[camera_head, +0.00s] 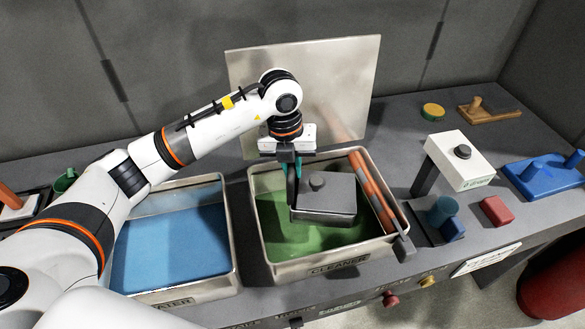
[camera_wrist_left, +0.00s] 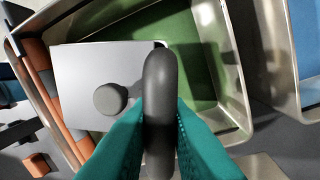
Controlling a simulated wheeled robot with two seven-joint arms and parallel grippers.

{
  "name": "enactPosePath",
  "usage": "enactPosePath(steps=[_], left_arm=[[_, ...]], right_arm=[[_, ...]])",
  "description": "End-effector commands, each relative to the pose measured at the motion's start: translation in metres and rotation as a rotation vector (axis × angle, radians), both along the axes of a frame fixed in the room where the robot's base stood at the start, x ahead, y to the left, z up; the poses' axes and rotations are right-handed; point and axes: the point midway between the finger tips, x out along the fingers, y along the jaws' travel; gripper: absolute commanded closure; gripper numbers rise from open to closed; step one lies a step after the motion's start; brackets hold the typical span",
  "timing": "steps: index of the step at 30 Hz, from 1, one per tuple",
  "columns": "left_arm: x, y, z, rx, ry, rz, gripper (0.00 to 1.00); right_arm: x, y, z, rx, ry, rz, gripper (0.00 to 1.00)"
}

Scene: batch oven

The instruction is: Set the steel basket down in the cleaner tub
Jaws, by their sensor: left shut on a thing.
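The steel basket (camera_head: 325,192) is a grey box with a flat top and a round knob. It is over the green liquid inside the cleaner tub (camera_head: 340,262), within its walls; I cannot tell whether it touches the bottom. My left gripper (camera_head: 298,172) is above the basket's left side, its teal fingers shut on the dark handle. In the left wrist view, the fingers (camera_wrist_left: 160,130) close around the handle, with the basket's pale top (camera_wrist_left: 85,70) to the left. The cleaner tub's steel wall (camera_wrist_left: 226,60) shows to the right. My right gripper is not in view.
A water tub (camera_head: 235,262) with blue liquid stands left of the cleaner tub. An orange and grey bar (camera_head: 370,190) runs along the cleaner tub's right side. A steel panel (camera_head: 345,80) rises behind. A white-topped stand (camera_head: 460,160) and a red block (camera_head: 496,210) are at right.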

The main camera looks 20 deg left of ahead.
Motion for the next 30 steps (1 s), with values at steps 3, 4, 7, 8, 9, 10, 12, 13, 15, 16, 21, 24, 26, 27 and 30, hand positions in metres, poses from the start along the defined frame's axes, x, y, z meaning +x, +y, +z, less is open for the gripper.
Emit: enactPosePath(steps=[3,4,7,8,9,10,12,13,15,16,21,24,26,27,30], left_arm=[[0.0,-0.001,-0.017,0.002,0.001,-0.001,1.0],[0.0,-0.001,-0.021,0.002,0.001,-0.001,1.0],[0.0,-0.001,-0.032,0.002,0.001,-0.001,1.0],[0.0,-0.001,-0.036,0.003,0.002,-0.001,1.0],[0.0,-0.001,-0.04,0.003,0.002,-0.001,1.0],[0.0,-0.001,-0.044,0.003,0.002,-0.001,1.0],[0.0,-0.001,-0.051,0.003,0.002,-0.001,1.0],[0.0,-0.001,-0.054,0.003,0.002,-0.001,1.0],[0.0,-0.001,-0.06,0.003,0.002,-0.001,1.0],[0.0,-0.001,-0.061,0.003,0.001,-0.001,1.0],[0.0,-0.001,-0.065,0.002,0.0,-0.001,1.0],[0.0,-0.001,-0.065,0.002,0.0,-0.001,1.0],[0.0,-0.001,-0.065,0.002,0.0,-0.001,1.0],[0.0,-0.001,-0.065,0.003,0.001,-0.001,1.0],[0.0,-0.001,-0.065,0.003,0.001,-0.001,1.0]], right_arm=[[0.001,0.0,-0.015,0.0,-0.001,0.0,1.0],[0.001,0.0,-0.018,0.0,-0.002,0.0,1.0],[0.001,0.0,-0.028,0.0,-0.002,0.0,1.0],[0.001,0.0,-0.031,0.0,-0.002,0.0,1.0],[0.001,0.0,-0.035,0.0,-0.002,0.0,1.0],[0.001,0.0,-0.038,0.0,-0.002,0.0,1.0],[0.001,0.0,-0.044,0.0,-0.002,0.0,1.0],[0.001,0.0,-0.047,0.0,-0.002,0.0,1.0],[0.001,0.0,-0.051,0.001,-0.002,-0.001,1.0],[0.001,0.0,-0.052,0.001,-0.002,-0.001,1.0],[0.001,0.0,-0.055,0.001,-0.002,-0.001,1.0],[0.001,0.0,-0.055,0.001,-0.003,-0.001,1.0],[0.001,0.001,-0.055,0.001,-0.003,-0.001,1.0],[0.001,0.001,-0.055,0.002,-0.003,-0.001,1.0],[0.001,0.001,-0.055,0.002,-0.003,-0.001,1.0]])
